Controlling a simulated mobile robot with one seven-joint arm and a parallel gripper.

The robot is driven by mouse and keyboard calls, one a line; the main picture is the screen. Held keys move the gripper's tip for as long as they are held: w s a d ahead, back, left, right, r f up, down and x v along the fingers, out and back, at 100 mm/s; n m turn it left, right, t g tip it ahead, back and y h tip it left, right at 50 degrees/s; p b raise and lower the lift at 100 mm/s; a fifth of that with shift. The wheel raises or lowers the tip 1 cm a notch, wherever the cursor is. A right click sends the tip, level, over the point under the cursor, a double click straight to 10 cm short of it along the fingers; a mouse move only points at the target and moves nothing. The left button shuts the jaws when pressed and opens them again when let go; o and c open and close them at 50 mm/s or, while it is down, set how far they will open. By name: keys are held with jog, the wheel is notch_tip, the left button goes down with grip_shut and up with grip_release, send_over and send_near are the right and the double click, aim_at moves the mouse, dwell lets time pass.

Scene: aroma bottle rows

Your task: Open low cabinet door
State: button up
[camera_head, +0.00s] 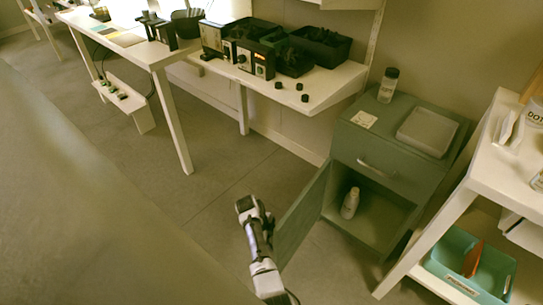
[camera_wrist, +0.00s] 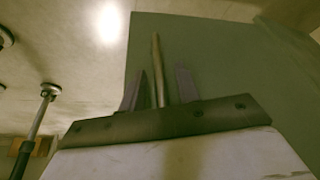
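The low cabinet (camera_head: 392,190) is grey-green and stands at the right in the head view. Its lower door (camera_head: 302,215) hangs wide open on its left side, and a white bottle (camera_head: 350,203) stands in the open compartment. My gripper (camera_head: 250,207) is on the outer side of the door, to its left. In the wrist view the door (camera_wrist: 220,55) fills the middle, with its bar handle (camera_wrist: 156,60). The two fingers of my gripper (camera_wrist: 162,88) stand apart on either side of the handle, with gaps showing. Whether they touch it is not clear.
A closed drawer (camera_head: 378,163) sits above the compartment. A bottle (camera_head: 388,85) and a pale box (camera_head: 427,131) stand on the cabinet top. A white shelf (camera_head: 500,165) with a teal bin (camera_head: 450,262) is close at the right. Floor left of the door is clear.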

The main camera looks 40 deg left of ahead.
jog(key=p+v, duration=0.1)
jog(key=v, duration=1.3)
jog(key=shift+p, duration=0.3)
jog(key=shift+a, duration=0.1)
